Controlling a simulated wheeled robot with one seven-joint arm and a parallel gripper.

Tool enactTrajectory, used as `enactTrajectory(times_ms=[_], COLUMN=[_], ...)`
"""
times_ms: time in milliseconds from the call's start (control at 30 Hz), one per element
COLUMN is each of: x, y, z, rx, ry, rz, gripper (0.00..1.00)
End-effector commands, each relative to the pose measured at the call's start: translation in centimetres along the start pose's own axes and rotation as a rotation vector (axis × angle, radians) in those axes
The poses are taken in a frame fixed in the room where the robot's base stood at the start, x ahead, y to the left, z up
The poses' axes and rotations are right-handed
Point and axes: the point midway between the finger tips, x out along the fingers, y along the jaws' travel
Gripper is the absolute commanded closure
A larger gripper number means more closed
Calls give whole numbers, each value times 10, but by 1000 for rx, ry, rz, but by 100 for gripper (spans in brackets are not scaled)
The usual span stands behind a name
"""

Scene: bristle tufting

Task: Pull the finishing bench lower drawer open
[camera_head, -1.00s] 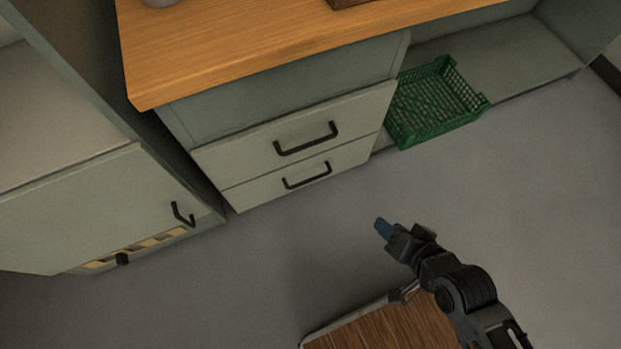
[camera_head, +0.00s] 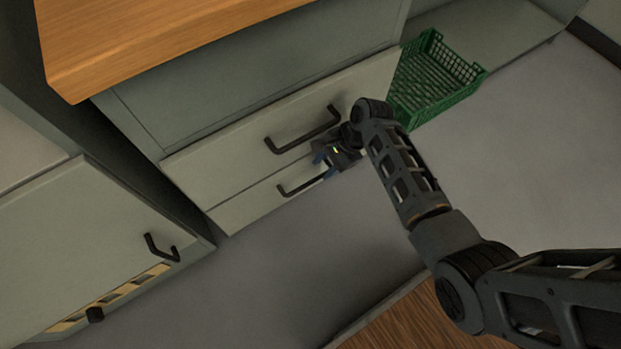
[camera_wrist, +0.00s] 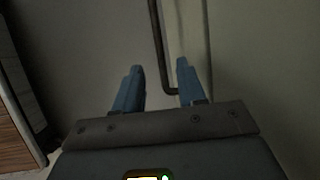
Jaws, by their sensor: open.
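The finishing bench lower drawer (camera_head: 243,208) is the lower of two pale grey fronts under the wood top. It looks shut, about level with the upper front. Its black bar handle (camera_head: 296,187) is partly hidden at the right end by my gripper. My gripper (camera_head: 323,167) is open, its blue fingers at the right end of this handle. In the wrist view, a dark handle bar (camera_wrist: 157,45) runs between the two fingertips (camera_wrist: 159,67) in the picture and bends towards the pale front at the right. Whether the fingers touch it I cannot tell.
The upper drawer handle (camera_head: 303,130) is just above my gripper. A cabinet door (camera_head: 90,235) with a black handle is at left. The grey floor before the drawers is clear.

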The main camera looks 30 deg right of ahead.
Motion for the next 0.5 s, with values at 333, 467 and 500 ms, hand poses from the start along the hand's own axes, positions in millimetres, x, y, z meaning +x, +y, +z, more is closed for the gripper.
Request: enactTrajectory(times_ms=[333,467,500], x=[54,67,69], y=[1,1,1], z=[-1,0,0], rx=[-4,-4,-4], ry=[1,1,1], rz=[1,0,0], gripper=[60,60,60])
